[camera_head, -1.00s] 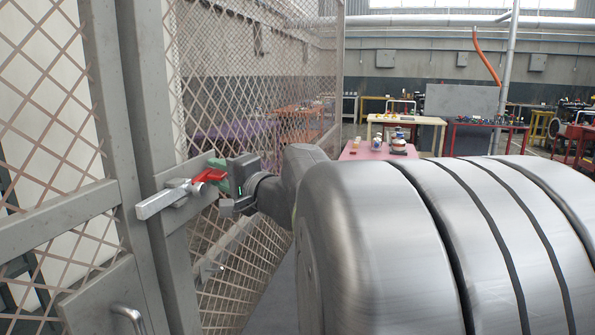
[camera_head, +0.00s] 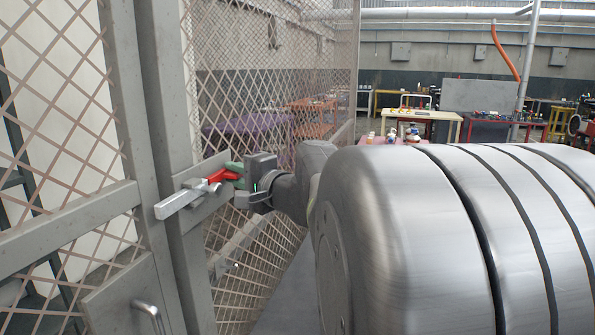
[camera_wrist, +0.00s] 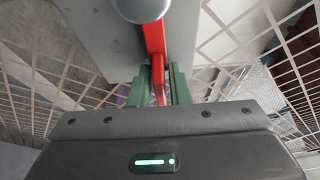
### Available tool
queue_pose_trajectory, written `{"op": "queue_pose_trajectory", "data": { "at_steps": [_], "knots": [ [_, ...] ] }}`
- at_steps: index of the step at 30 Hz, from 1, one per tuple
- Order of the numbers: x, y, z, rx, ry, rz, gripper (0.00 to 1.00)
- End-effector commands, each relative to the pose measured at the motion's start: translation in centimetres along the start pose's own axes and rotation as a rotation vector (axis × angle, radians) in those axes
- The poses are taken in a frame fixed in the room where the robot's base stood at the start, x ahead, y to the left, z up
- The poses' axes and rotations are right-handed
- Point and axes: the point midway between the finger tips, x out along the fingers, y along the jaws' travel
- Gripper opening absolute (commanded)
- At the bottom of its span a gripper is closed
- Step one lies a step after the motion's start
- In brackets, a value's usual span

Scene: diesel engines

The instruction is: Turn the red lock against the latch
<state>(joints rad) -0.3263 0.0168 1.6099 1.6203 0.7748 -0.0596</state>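The red lock (camera_head: 221,175) sits on the grey gate post beside the latch (camera_head: 180,202), a pale metal bar pointing down to the left. My gripper (camera_head: 236,170) is at the lock's right end, coming from the right. In the wrist view the red lock (camera_wrist: 155,38) runs down from a round grey knob (camera_wrist: 142,8), and its lower end lies between my gripper's two green fingers (camera_wrist: 160,88). The fingers are close together and look shut on it. The exact contact is partly hidden.
The mesh gate (camera_head: 70,120) and its frame fill the left, with a curved handle (camera_head: 148,312) low down. Mesh fencing (camera_head: 270,80) runs behind my gripper. A yellow-topped table (camera_head: 425,114) and other workbenches stand far back. My own grey body covers the right.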

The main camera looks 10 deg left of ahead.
Motion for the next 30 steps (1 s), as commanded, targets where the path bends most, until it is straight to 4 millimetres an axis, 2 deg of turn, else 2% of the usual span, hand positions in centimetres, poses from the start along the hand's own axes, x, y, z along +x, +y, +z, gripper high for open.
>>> {"op": "queue_pose_trajectory", "data": {
  "at_steps": [1, 2, 10, 14, 30],
  "knots": [
    [0.0, 0.0, 0.0, 0.000, 0.000, 0.000, 0.26],
    [0.0, 0.0, 0.0, 0.000, 0.000, 0.000, 0.31],
    [-0.1, 0.0, 0.0, -0.001, 0.000, 0.000, 0.31],
    [-0.8, 0.1, -0.1, -0.002, 0.002, -0.001, 0.31],
    [-10.0, 0.2, -0.1, -0.002, 0.005, -0.001, 0.31]
  ]
}}
